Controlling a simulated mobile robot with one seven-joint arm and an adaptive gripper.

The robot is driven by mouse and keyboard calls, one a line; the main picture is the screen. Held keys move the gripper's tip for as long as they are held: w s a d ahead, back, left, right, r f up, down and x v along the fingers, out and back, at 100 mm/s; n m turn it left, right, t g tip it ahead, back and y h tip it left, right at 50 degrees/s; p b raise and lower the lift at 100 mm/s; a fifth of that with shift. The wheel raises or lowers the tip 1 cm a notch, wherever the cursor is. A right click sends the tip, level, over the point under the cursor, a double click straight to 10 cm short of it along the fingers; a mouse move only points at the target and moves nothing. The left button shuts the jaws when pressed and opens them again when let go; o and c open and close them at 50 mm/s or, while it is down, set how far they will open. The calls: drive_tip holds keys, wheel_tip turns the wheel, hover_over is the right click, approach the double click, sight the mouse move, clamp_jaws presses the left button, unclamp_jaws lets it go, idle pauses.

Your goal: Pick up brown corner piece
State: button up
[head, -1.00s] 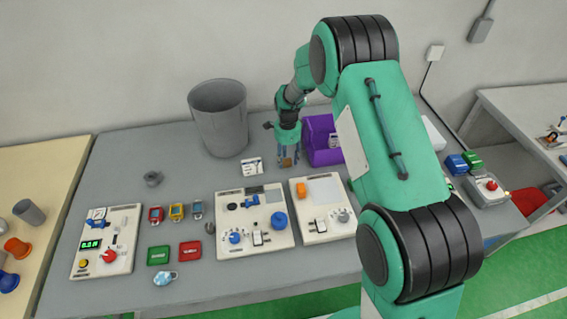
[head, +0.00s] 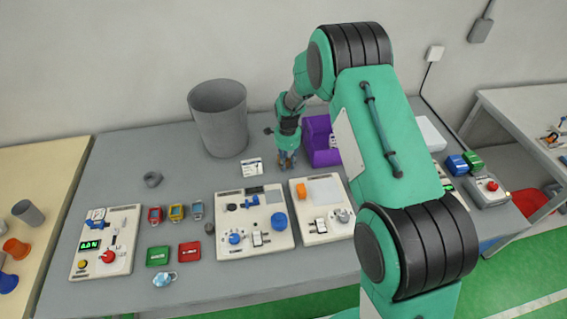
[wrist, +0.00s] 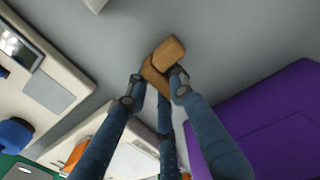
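The brown corner piece (wrist: 157,71) is an L-shaped block at the fingertips in the wrist view. It sits over the grey table near the purple box. My gripper (wrist: 157,82) has its blue-grey fingers drawn in around the piece, with the dark fingertips against its sides. In the head view my gripper (head: 287,163) points down at the back of the table, left of the purple box. The piece is small there and mostly hidden by the fingers. I cannot tell whether it is clear of the table.
The purple box (head: 320,142) stands close on the right of my gripper. A white card (head: 252,168) lies to its left, and a tall grey bin (head: 219,118) stands behind that. White control panels (head: 253,222) line the front. Bare table lies left of the bin.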

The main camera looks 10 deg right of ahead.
sight(287, 161)
drive_tip(key=shift+c, duration=0.7)
drive_tip(key=shift+r+p, duration=0.65)
drive_tip(key=shift+r, duration=4.4)
